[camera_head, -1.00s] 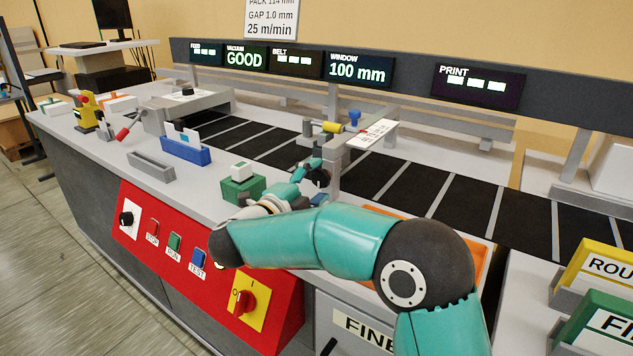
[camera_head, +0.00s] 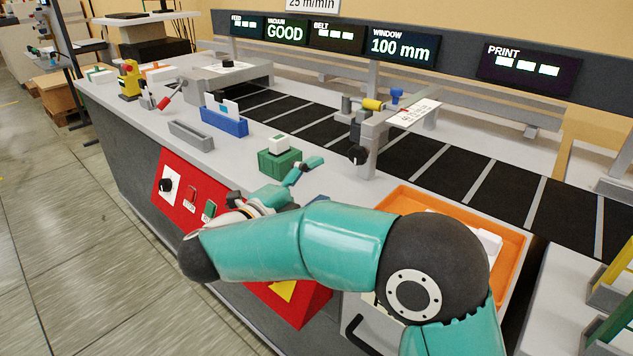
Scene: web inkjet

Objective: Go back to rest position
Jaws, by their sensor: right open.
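My right arm comes in from the bottom right and bends left across the front of the counter. My right gripper (camera_head: 302,172) is open and empty, its teal fingers just above the counter edge. It is just right of a green block with a white top (camera_head: 279,155); I cannot tell whether they touch. A black knob (camera_head: 358,155) on the grey bracket is to the right of the fingers, with a gap between. My forearm hides part of the red control panel (camera_head: 170,210). My left gripper is not in view.
A blue holder (camera_head: 224,122) and a grey slotted holder (camera_head: 191,136) stand on the counter to the left. An orange tray (camera_head: 515,240) lies behind my elbow. The black belt (camera_head: 440,185) runs behind. Open floor (camera_head: 60,230) is at the left.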

